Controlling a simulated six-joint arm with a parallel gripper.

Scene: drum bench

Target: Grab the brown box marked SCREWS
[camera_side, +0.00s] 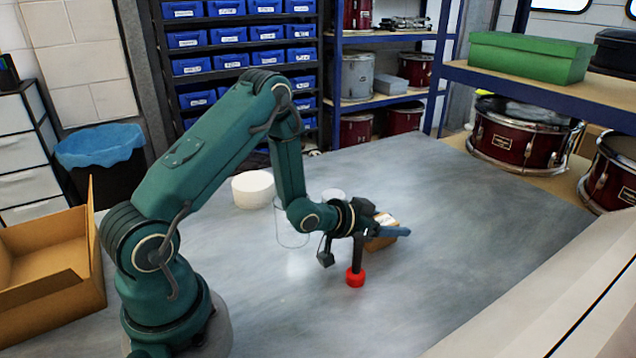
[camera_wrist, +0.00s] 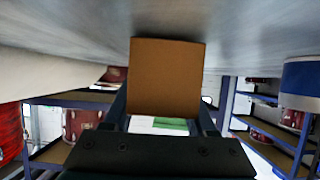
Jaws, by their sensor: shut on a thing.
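I cannot tell whether the box touches the table.
A clear cylinder (camera_side: 291,228) and a white round object (camera_side: 253,190) stand left. An open cardboard box (camera_side: 45,255) is far left. The table's right side is clear.

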